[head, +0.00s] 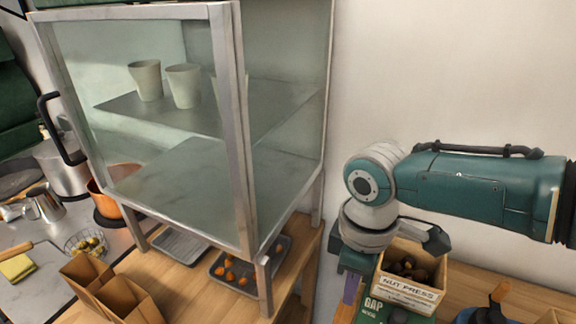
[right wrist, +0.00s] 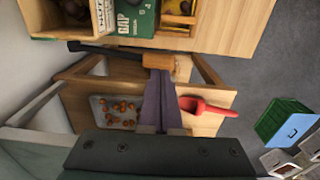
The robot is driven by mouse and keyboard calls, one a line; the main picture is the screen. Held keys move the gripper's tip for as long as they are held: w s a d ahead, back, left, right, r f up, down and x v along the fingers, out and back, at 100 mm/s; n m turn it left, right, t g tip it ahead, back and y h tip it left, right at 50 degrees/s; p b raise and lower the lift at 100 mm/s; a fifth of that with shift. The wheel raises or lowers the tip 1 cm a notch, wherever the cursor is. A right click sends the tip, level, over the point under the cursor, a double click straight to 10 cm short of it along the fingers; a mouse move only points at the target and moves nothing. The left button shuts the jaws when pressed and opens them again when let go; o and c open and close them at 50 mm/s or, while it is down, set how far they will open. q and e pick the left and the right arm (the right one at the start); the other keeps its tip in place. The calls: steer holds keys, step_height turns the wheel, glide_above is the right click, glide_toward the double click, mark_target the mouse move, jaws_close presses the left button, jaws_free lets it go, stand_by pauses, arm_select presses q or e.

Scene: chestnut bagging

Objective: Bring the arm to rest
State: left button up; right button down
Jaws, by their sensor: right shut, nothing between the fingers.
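My right arm (head: 480,182) comes in from the right in the head view, bent down at the wrist. My right gripper (head: 350,290) points downward beside the nut press box, over the wooden counter. Its two purple-grey fingers also show in the right wrist view (right wrist: 158,78), pressed together with nothing between them. My left gripper is in neither view.
A glass cabinet (head: 245,130) with cups stands left of my right arm. Beneath it is a tray of chestnuts (head: 218,268). The nut press box (head: 408,292) and a green box (right wrist: 137,18) are close by. A red scoop (right wrist: 206,107) lies near the fingers.

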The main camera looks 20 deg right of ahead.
step_height(320, 180, up, 3)
steer(key=shift+r+p, duration=0.1)
steer(key=shift+p, duration=0.95)
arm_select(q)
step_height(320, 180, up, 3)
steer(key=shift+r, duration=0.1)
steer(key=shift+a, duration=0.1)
arm_select(e)
steer(key=s+a+r+t+y, duration=0.1)
steer(key=s+a+r+y, duration=0.1)
steer(key=s+a, duration=0.7)
steer(key=s+d+r+m+t+h, duration=0.25)
steer(key=s+d+r+m, duration=0.4)
steer(key=r, duration=0.35)
arm_select(q)
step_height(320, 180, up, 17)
steer(key=p, duration=1.6)
steer(key=shift+p, duration=0.35)
arm_select(e)
step_height(320, 180, up, 16)
steer(key=shift+s+a+r+y, duration=0.25)
steer(key=shift+a+y, duration=0.05)
steer(key=shift+y, duration=0.05)
